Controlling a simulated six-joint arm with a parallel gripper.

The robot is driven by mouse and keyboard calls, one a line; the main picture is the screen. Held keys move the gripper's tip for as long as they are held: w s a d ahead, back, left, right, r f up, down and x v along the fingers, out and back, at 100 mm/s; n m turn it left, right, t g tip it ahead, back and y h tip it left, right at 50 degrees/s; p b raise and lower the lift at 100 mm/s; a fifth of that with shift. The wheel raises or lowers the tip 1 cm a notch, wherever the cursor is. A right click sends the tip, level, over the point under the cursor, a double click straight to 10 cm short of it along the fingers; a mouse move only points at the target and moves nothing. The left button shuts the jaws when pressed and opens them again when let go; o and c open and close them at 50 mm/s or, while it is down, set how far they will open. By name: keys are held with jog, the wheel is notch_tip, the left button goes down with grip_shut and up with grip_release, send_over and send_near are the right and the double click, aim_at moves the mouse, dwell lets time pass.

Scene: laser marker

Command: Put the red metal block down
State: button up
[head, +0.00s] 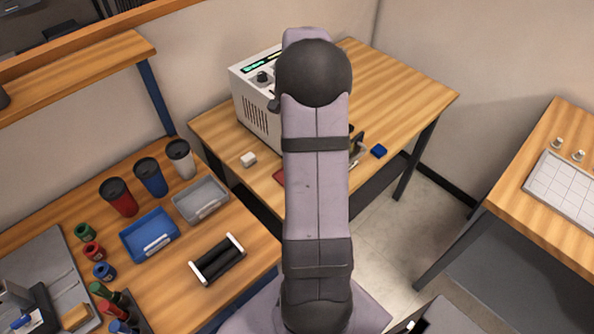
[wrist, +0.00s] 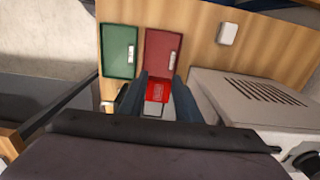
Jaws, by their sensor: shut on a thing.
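My gripper (wrist: 162,82) is shut on the red metal block (wrist: 157,92), which has pale marks on its face, in the wrist view. The block overlaps the near end of a flat red tray (wrist: 160,45) in the picture; I cannot tell whether it touches anything below. A green tray (wrist: 117,48) lies left of the red tray. In the head view my arm hides the gripper and the block; only a red edge, probably of the red tray (head: 279,178), shows beside the arm.
The white machine (head: 240,100) stands on the wooden table (head: 400,90), close to my gripper's right in the wrist view. The table's right part is clear.

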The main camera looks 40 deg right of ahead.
jog(key=shift+f+p, duration=1.05)
jog(key=shift+f, duration=3.85)
jog(key=shift+f, duration=0.15)
jog(key=o, duration=0.7)
jog(key=shift+o, duration=0.5)
notch_tip(320, 180, up, 12)
jog(key=b, duration=0.2)
jog(key=shift+b, duration=0.35)
